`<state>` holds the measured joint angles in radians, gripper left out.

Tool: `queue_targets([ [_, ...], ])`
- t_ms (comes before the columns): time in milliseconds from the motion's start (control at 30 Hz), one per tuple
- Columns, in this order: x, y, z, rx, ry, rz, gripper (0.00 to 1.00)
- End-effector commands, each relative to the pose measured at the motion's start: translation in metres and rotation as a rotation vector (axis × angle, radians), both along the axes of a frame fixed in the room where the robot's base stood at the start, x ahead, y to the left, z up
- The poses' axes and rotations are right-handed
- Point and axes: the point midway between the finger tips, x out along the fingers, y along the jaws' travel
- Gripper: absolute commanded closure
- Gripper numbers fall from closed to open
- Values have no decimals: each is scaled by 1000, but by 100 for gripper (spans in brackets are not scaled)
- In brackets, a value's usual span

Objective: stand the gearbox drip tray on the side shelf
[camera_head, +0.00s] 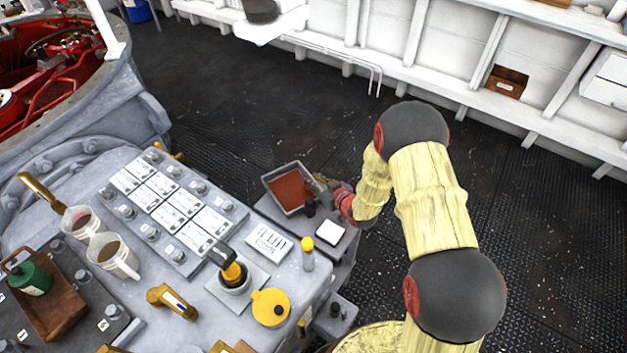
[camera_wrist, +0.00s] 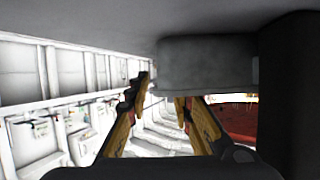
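The drip tray (camera_head: 269,183) is a grey, open rectangular pan with a reddish-brown inside. In the head view it sits at the far left end of the small dark side shelf (camera_head: 352,238), and whether it bears on the shelf I cannot tell. My gripper (camera_head: 316,186) is at the tray's right edge. In the wrist view my gripper (camera_wrist: 163,92) shows two yellow and dark fingers, tips a small gap apart. A grey block lies against the tips, its identity unclear. Whether the fingers grip the tray rim is hidden.
A small white block (camera_head: 330,232) and dark small items share the shelf. On the grey console left stand a yellow-capped bottle (camera_head: 307,254), a yellow round pot (camera_head: 271,307), a black-handled cup (camera_head: 233,280) and two jugs (camera_head: 112,257). Dark floor (camera_head: 260,100) behind is clear.

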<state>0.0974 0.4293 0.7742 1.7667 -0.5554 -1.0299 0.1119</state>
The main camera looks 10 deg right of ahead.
Motion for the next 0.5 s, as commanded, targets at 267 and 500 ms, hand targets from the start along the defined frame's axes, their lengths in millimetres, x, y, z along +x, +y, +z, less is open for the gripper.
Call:
queue_targets([
  [267, -23, -11, 15, 1, 1, -3, 77],
  [500, -65, -30, 35, 1, 0, -4, 77],
])
